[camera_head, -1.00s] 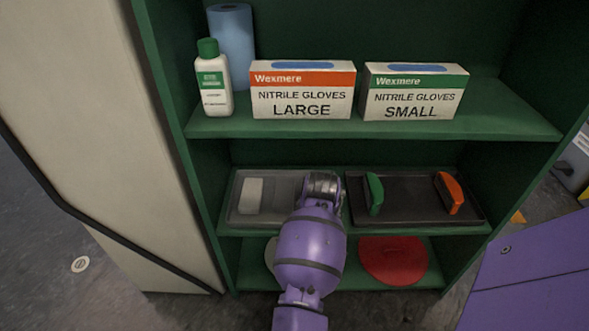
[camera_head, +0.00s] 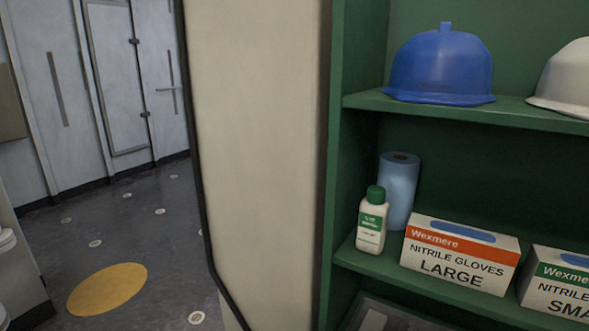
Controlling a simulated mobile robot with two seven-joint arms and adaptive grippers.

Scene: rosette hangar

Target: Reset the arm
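Neither of my arms nor grippers shows in the head view now. The green shelf unit (camera_head: 349,160) fills the right side. On its middle shelf stand a white bottle with a green cap (camera_head: 371,222), a blue roll (camera_head: 400,190), an orange-banded box of large nitrile gloves (camera_head: 460,255) and a green-banded box of small gloves (camera_head: 560,287), cut off at the right edge. A grey tray (camera_head: 385,318) shows only partly on the shelf below.
A blue hard hat (camera_head: 440,68) and a white one (camera_head: 567,80), cut off by the edge, sit on the upper shelf. A beige panel (camera_head: 255,140) stands left of the shelf unit. Open dark floor with a yellow disc (camera_head: 107,289) lies further left, before a pale wall (camera_head: 60,100).

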